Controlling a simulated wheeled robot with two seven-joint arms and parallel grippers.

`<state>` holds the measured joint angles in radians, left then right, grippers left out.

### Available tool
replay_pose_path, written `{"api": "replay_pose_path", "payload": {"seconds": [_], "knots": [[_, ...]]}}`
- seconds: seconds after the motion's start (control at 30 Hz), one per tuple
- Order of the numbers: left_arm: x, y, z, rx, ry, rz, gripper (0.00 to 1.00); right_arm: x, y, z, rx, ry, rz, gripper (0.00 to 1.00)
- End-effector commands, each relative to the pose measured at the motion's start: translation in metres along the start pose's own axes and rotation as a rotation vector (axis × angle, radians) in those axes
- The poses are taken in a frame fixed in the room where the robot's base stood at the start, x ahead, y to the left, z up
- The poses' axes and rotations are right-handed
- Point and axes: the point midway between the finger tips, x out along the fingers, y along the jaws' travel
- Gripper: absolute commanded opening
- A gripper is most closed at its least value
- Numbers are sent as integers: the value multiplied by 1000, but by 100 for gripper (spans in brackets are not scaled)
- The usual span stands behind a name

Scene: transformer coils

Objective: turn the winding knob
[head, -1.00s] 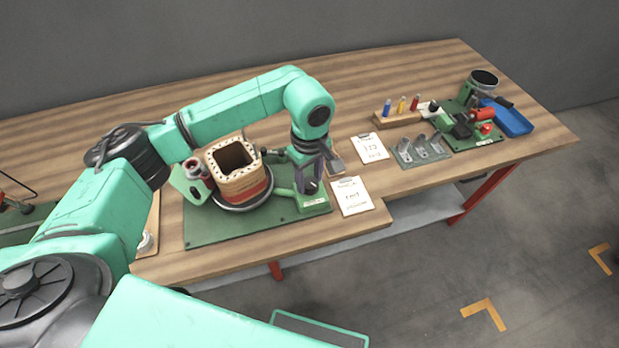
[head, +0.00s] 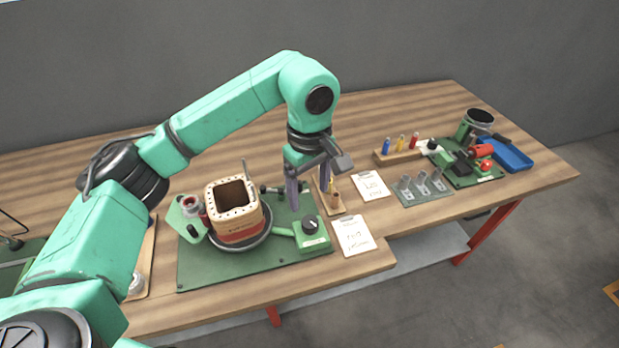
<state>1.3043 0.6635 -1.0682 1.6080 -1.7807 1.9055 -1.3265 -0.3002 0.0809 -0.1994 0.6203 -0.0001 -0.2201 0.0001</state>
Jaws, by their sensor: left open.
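The winding knob (head: 309,224) is a dark round knob on a small green box at the right front of the green winding base (head: 215,273). A square coil (head: 237,202) with a dark hollow middle stands on a round turntable on that base. My left gripper (head: 294,197) points down with its fingers apart and empty. In the picture it is just behind and above the knob, apart from it. The knob's top shows clear of the fingers. My right gripper is not in view.
A clipboard (head: 353,235) lies right of the base, and another paper (head: 370,185) lies behind it. A green bracket plate (head: 424,190), a wooden rack of coloured pegs and a blue tray (head: 508,154) stand farther right. The table's front edge is close to the base.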

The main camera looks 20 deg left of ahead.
Motion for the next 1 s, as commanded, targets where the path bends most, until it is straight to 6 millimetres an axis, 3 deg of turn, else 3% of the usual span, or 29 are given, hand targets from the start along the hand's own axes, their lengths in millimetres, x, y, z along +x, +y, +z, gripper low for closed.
{"api": "replay_pose_path", "payload": {"seconds": [0.1,0.23,0.73,0.83,1.0], "knots": [[-30,1,0,0,1,3,80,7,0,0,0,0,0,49],[-50,0,0,-1,0,0,80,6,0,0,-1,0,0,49],[-55,0,0,0,-1,-1,80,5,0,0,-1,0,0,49],[-69,0,0,0,-1,0,80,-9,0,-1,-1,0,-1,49],[-109,0,0,0,-1,0,80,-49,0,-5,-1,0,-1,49]]}}
